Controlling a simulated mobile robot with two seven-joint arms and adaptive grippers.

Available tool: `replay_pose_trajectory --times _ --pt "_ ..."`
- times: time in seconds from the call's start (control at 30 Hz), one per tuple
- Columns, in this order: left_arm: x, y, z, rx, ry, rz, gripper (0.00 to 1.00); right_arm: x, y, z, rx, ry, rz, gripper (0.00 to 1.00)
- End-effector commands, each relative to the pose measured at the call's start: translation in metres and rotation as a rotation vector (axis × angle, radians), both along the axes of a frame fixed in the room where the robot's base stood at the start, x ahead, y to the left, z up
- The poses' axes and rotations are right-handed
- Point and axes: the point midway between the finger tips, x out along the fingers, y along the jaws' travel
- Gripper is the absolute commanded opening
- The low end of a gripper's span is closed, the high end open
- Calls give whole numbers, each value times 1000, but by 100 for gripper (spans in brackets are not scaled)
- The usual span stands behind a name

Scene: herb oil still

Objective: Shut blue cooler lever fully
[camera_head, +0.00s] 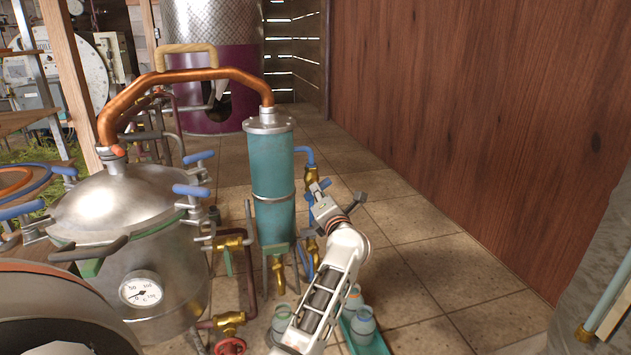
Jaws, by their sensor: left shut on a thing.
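The cooler (272,178) is an upright teal cylinder with a metal top flange. A blue pipe (306,151) leaves its right side and runs down to a brass valve (311,177). A small part of the blue lever (308,197) shows just below this valve, beside my gripper. My left gripper (323,190) is at this valve, shut on the lever; its fingers and wrist hide most of the lever, so its exact angle cannot be told. My right gripper is not in view.
A steel still pot (118,205) with blue-handled clamps and a dial gauge (141,290) stands left. A copper pipe (190,76) joins it to the cooler. Jars (362,322) stand in a green tray (378,344) below my arm. Tiled floor (420,240) is clear toward the wooden wall (490,110).

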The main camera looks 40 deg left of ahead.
Motion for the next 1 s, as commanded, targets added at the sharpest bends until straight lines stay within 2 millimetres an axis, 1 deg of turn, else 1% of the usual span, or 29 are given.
replay_pose_trajectory --times 0.03,0.1,0.23,0.3,0.37,0.43,0.5,0.57,0.8,1.0 --pt "0 0 9 29 37 0 0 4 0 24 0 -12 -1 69" --pt "0 0 8 73 89 0 0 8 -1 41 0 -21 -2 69" --pt "-1 0 5 151 180 0 0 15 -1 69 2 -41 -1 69" --pt "0 0 4 190 226 0 0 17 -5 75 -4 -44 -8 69" --pt "-1 0 3 222 263 1 0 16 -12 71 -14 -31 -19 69" --pt "-1 0 2 256 304 0 0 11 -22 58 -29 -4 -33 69" --pt "0 0 2 289 341 0 0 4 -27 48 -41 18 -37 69" --pt "0 0 2 315 369 0 0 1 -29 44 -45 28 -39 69" --pt "0 0 1 384 450 1 0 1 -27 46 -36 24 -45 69" --pt "0 0 2 412 482 0 0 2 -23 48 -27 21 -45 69"
